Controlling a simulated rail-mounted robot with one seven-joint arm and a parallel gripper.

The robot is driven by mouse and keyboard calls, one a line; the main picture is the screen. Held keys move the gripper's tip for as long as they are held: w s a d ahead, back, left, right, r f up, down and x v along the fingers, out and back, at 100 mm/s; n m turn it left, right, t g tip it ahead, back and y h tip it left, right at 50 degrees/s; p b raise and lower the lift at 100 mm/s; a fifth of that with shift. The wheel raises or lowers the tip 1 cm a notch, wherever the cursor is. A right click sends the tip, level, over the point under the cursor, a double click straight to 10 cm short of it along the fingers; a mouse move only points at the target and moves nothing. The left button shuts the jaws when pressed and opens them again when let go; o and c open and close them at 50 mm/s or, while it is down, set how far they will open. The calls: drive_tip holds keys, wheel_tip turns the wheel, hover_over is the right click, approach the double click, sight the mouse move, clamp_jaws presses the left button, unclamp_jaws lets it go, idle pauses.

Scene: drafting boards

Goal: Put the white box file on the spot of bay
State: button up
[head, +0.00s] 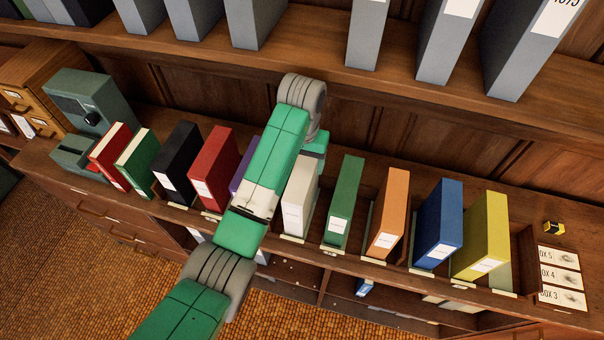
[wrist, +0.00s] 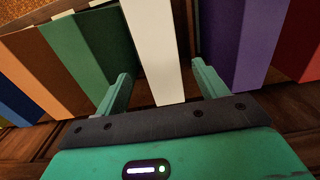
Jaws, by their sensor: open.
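The white box file (head: 299,198) stands upright in the row on the lower shelf, between a purple file (head: 243,172) and a green one (head: 343,200). In the head view my arm covers part of its left side. In the wrist view the white file (wrist: 155,50) runs up between the two fingers of my gripper (wrist: 162,75). The gripper is open, one finger on each side of the file, with gaps showing; I see no grip on it. I cannot tell which bay spot is meant.
Black (head: 178,162), red (head: 214,168), orange (head: 389,212), blue (head: 438,222) and yellow (head: 482,235) files stand close by in the same row, with dividers between. Grey files (head: 445,40) stand on the shelf above. A grey-green machine (head: 88,103) is at the left, labelled cards (head: 560,278) at the right.

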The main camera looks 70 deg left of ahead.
drive_tip(key=shift+r, duration=1.25)
drive_tip(key=w+d+r+m+t+y, duration=0.5)
drive_tip(key=w+d+r+t, duration=0.8)
drive_tip(key=w+d+r, duration=0.9)
drive_tip(key=s+d+r+m+t+h, duration=0.1)
drive_tip(key=s+d+r+m+t, duration=0.15)
drive_tip(key=d+r, duration=0.5)
drive_tip(key=s+d+r+m+t+h, duration=0.1)
drive_tip(key=s+d+r+t+h, duration=0.2)
drive_tip(key=d+r, duration=0.45)
drive_tip(key=s+d+r+t, duration=0.3)
drive_tip(key=s+r, duration=0.2)
drive_tip(key=s, duration=0.1)
drive_tip(key=s+d+r+m+t+h, duration=0.1)
drive_tip(key=s+d+r+t, duration=0.2)
drive_tip(key=s+d+r, duration=0.1)
drive_tip(key=shift+s+d+r, duration=0.3)
drive_tip(key=shift+s+r, duration=0.3)
drive_tip(key=shift+s, duration=0.35)
